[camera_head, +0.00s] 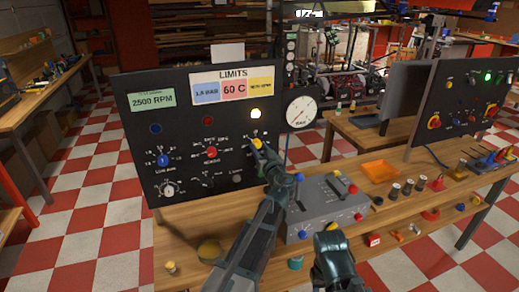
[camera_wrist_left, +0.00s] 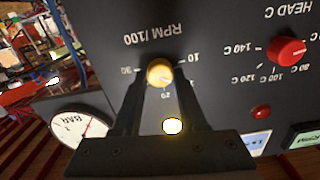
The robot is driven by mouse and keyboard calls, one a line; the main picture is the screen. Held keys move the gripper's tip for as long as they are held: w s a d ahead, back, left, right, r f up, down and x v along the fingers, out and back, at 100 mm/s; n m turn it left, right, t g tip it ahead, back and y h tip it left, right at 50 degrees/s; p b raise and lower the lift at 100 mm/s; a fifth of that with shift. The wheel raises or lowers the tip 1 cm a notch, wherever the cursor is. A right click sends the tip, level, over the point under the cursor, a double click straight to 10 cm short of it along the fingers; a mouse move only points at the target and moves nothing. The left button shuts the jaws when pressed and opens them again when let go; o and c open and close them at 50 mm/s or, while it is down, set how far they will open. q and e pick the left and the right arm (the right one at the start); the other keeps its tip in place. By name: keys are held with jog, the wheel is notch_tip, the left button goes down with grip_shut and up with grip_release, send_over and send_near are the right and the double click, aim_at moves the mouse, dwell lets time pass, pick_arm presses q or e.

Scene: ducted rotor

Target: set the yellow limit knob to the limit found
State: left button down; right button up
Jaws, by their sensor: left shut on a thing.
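The yellow limit knob (camera_head: 256,142) is on the right of the black upright panel (camera_head: 190,130). In the left wrist view, which shows the panel upside down, the yellow knob (camera_wrist_left: 159,72) sits in a dial marked RPM/100 with 10, 20 and 30. My left gripper (camera_head: 261,148) is shut on this knob, one finger on each side. Its exact pointer setting is too small to tell. A LIMITS card (camera_head: 233,83) has blue, red and yellow fields; the red reads 60 C, and the yellow text is too small to read. My right gripper (camera_head: 330,232) is low over the bench; its fingers are unclear.
A lit lamp (camera_head: 256,113) is above the yellow knob. A red knob (camera_head: 211,152) and a blue knob (camera_head: 163,160) are to its left. A green 2500 RPM sign (camera_head: 152,99) is at upper left. A gauge (camera_head: 301,113) and a grey box (camera_head: 322,208) stand to the right.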

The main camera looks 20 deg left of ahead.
pick_arm(q)
jog(key=shift+m, duration=0.3)
jog(key=m, duration=0.4)
jog(key=shift+m, duration=0.4)
jog(key=m, duration=0.4)
jog(key=shift+m, duration=0.3)
jog(key=m, duration=0.5)
jog(key=shift+m, duration=2.3)
jog(key=shift+c, duration=2.2)
grip_release()
